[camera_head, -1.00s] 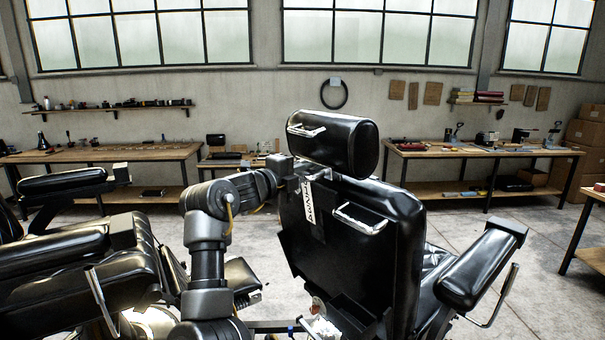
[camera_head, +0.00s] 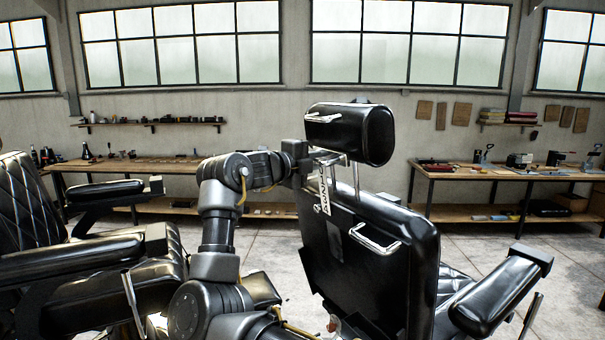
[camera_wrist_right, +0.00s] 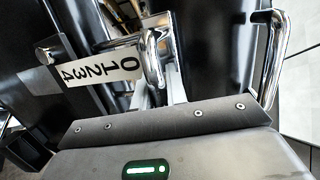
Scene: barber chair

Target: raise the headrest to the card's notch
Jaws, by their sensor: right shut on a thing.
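The black headrest (camera_head: 350,134) stands above the chair back (camera_head: 375,265), with its chrome posts (camera_head: 356,178) showing in the gap. A white numbered strip (camera_head: 323,190) hangs below it; in the right wrist view the strip (camera_wrist_right: 98,70) shows 0 to 4, turned nearly upside down. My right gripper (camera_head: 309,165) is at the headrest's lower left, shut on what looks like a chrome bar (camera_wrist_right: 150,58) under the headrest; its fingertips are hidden. I cannot make out the card or which notch is engaged. My left gripper is out of view.
A chrome handle (camera_head: 374,239) sticks out of the chair back. A padded armrest (camera_head: 501,290) is at right. Another black chair (camera_head: 75,265) stands at left. Workbenches (camera_head: 500,172) line the far wall, with open floor before them.

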